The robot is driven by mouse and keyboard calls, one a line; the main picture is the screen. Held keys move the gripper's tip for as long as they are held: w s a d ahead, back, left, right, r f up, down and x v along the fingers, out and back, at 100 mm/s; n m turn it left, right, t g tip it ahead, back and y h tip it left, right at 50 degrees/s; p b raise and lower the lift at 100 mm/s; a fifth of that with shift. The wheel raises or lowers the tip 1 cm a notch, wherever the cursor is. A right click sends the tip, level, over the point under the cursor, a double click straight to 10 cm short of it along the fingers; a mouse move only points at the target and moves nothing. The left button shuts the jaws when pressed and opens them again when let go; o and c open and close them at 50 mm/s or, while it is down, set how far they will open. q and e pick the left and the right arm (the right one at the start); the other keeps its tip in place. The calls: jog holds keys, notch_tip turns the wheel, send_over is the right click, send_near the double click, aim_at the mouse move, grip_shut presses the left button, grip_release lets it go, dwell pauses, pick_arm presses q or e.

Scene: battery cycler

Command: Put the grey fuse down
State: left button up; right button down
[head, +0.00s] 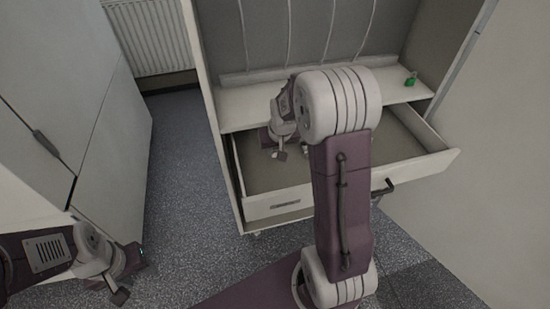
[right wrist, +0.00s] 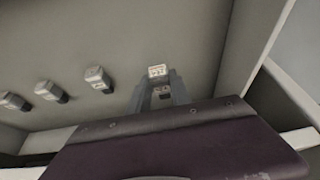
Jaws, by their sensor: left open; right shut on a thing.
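In the right wrist view a small grey fuse (right wrist: 157,71) with a pale printed face sits at the fingertips of my right gripper (right wrist: 160,84). The gripper is shut on it, and the fingers partly cover its body. In the head view my right gripper (head: 291,152) is down inside the open drawer (head: 400,163), partly hidden by my own arm, and the fuse cannot be made out there. Whether the fuse touches the drawer floor I cannot tell. My left gripper (head: 121,285) is open and empty at the lower left, above the floor.
Several similar small blocks (right wrist: 98,79) lie in a row left of the held fuse in the right wrist view. The drawer's front wall (head: 275,205) and side walls surround my right gripper. A green item (head: 410,79) stands on the worktop (head: 385,90) above. The drawer's right part looks clear.

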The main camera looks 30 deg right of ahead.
aim_at(275, 156)
notch_tip(275, 156, down, 4)
jog(key=shift+f+b, duration=0.15)
jog(key=shift+b, duration=0.6)
jog(key=c, duration=1.2)
grip_release()
jog(key=shift+o, duration=0.2)
jog(key=p+v, duration=0.3)
jog(key=v, duration=0.9)
